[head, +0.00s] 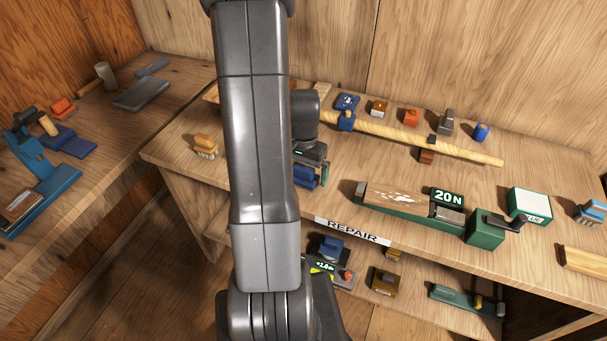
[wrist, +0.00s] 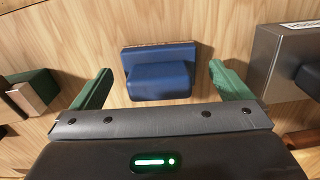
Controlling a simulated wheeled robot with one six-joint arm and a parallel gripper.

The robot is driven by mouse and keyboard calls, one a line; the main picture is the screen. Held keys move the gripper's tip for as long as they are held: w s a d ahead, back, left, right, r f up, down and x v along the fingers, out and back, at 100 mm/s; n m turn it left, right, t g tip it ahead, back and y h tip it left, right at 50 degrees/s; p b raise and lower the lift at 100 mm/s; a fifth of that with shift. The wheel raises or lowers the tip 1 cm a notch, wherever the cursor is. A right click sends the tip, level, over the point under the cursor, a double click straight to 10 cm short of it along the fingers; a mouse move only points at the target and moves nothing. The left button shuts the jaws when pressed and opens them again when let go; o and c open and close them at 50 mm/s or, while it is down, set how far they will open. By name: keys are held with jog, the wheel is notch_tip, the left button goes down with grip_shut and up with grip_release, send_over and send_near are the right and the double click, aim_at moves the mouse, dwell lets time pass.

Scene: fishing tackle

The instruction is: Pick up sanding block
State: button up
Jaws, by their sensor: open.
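A blue block (wrist: 160,72) with a stepped shape and a thin brown, rough-looking edge lies on the wooden bench; it looks like the sanding block. In the head view the blue block (head: 305,177) shows partly, just below my gripper (head: 312,160). In the wrist view my gripper (wrist: 163,82) is open, with its green fingers apart on the left and right of the block. Nothing is held, and gaps show between the block and both fingers. My arm hides part of the bench around it in the head view.
In the wrist view a grey box (wrist: 289,62) stands close right and a green-and-tan block (wrist: 35,92) lies left. In the head view a long wooden rod (head: 430,141) lies behind, and a green "20 N" device (head: 410,210) stands right. A lower shelf holds several items.

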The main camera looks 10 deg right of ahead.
jog(key=shift+f, duration=0.65)
jog(key=shift+c, duration=0.2)
jog(key=c, duration=1.1)
jog(key=shift+r, duration=0.1)
